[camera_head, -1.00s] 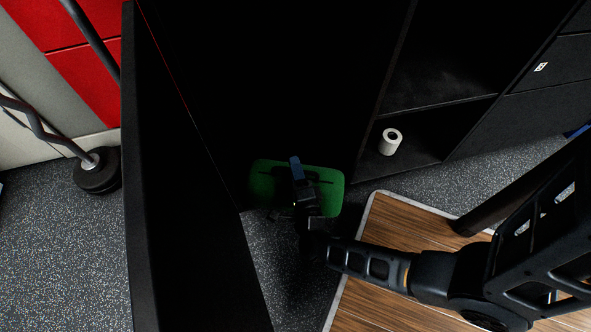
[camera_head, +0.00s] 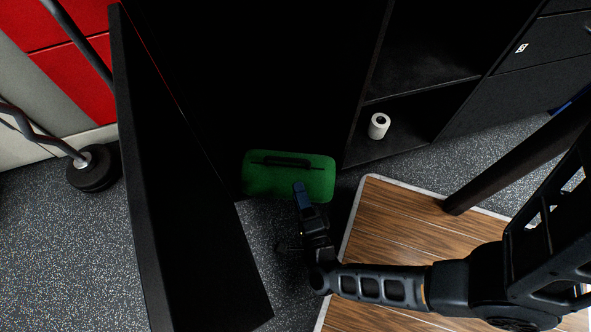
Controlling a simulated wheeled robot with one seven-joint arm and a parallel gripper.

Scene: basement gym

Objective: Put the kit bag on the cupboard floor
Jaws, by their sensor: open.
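The kit bag (camera_head: 262,181) is green with a dark handle on top. It sits at the front of the dark open cupboard (camera_head: 262,75), by the lower opening. The cupboard's inside is too dark to tell how far in the bag rests. My gripper (camera_head: 301,190) is open, just in front of the bag at its lower right edge in the picture, clear of the handle. Part of the bag's near edge is hidden behind it. The cupboard door (camera_head: 165,180) stands open on the left.
A white roll (camera_head: 378,126) stands on the low shelf to the right. A wooden board with a pale rim (camera_head: 385,230) lies under my arm, with a dark post (camera_head: 500,165) beyond. A weight on a bar (camera_head: 93,168) stands left of the door. Speckled floor is free at lower left.

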